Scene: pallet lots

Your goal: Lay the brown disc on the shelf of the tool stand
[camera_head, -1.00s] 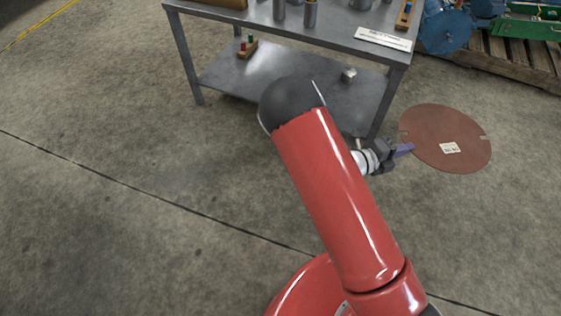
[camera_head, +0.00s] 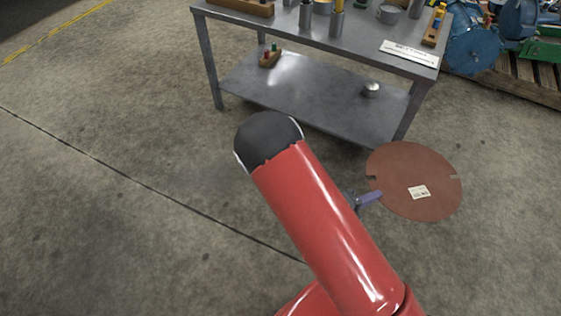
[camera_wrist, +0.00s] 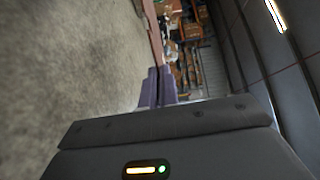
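The brown disc (camera_head: 413,165), flat and round with notches at its edge and a white label, is at the right in the head view. My gripper (camera_head: 372,197) is shut on the disc's left edge and holds it clear of the floor. In the wrist view, my purple fingers (camera_wrist: 159,88) are close together, with the disc (camera_wrist: 153,35) a thin edge-on strip beyond them. The tool stand (camera_head: 340,38) is a grey metal table at the top. Its lower shelf (camera_head: 315,100) lies behind and left of the disc. My red arm hides most of the gripper.
On the shelf, a small wooden block with coloured pegs (camera_head: 270,57) sits at the back left and a small metal knob-like part (camera_head: 371,89) at the right. The shelf's middle and front are bare. Stand legs (camera_head: 408,112) bound the opening. A blue machine (camera_head: 475,45) stands right.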

